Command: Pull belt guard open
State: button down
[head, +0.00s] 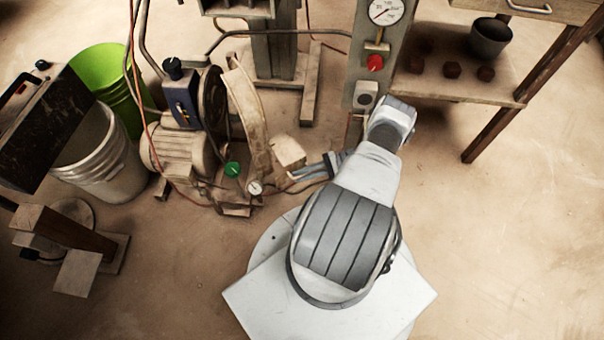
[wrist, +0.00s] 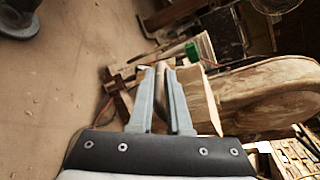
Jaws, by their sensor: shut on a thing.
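The belt guard (head: 252,118) is a dusty beige curved cover on the machine at the left of my arm in the head view. In the wrist view the guard (wrist: 265,88) fills the right side as a large rounded panel, with a pale block (wrist: 201,100) beside my fingers. My gripper (head: 312,172) is low beside the guard, by the same block in the head view. In the wrist view my gripper (wrist: 161,75) is shut on a slim metallic bar (wrist: 160,80), which looks like the guard's handle. Its join to the guard is hidden.
The motor (head: 178,152), a green knob (head: 232,169) and a small gauge (head: 255,187) are close to the guard. A gauge panel (head: 365,62) and a wooden table (head: 455,88) stand behind my arm. Open floor (head: 520,240) lies to the right.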

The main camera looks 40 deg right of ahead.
jog(key=shift+s+f, duration=0.15)
jog(key=shift+f, duration=0.1)
jog(key=c, duration=1.1)
grip_release()
jog(key=shift+o, duration=0.9)
jog(key=shift+r, duration=0.1)
jog(key=v, duration=1.2)
